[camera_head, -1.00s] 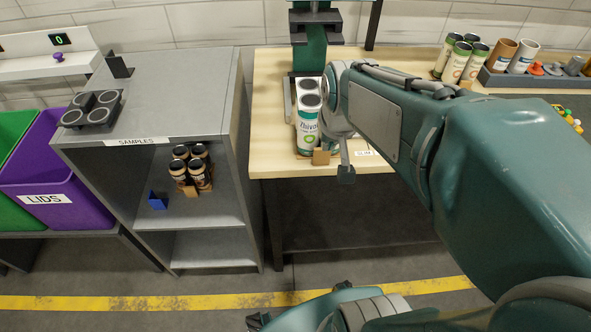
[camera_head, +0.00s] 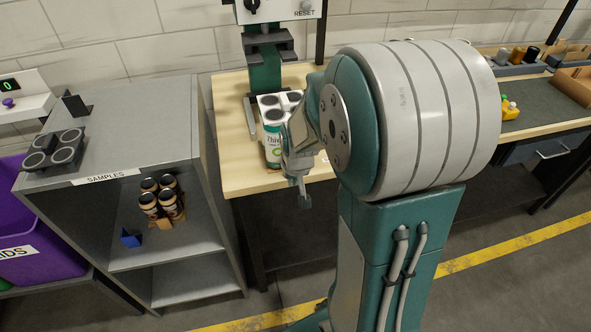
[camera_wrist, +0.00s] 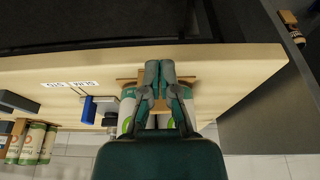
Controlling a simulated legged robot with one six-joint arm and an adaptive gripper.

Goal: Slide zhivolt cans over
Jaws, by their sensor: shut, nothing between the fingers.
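Whether the fingers touch the cans cannot be told. My arm hides the table right of the cans.
A grey SAMPLES shelf (camera_head: 103,178) stands left of the table, holding several dark-topped cans (camera_head: 163,198) and a blue piece (camera_head: 131,238). Another blue piece (camera_wrist: 88,110) is beside the cans in the wrist view. More cans (camera_wrist: 32,143) stand farther off.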

